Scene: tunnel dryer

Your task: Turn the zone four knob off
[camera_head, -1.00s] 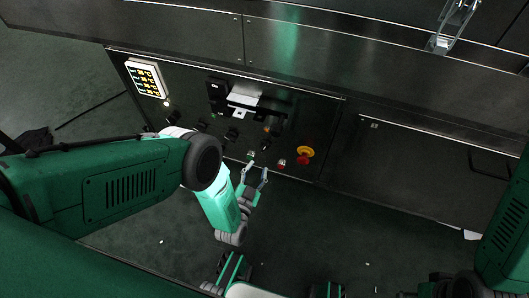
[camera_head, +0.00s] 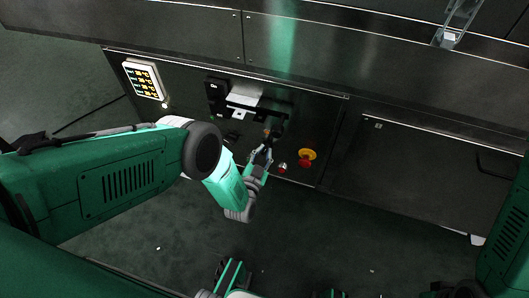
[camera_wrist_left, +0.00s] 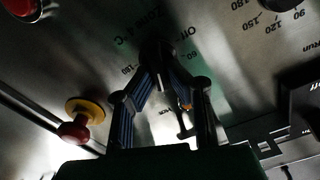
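The zone four knob (camera_wrist_left: 157,48) is a dark knob on the metal panel in the left wrist view. The upside-down label "Zone 4 °C" is beside it, with "Off", 60 and 180 printed around it. The fingers of my left gripper (camera_wrist_left: 159,64) converge on it from both sides and look closed on it. Its pointer direction is hidden. In the head view my left gripper (camera_head: 262,154) is at the lower part of the control panel (camera_head: 325,125) and hides the knob.
A red emergency button (camera_head: 307,158) with a yellow collar and a small red button (camera_head: 282,168) are close right of my gripper. A lit display (camera_head: 144,79) is at upper left. A bracket (camera_head: 245,96) juts out above the gripper. The floor in front is clear.

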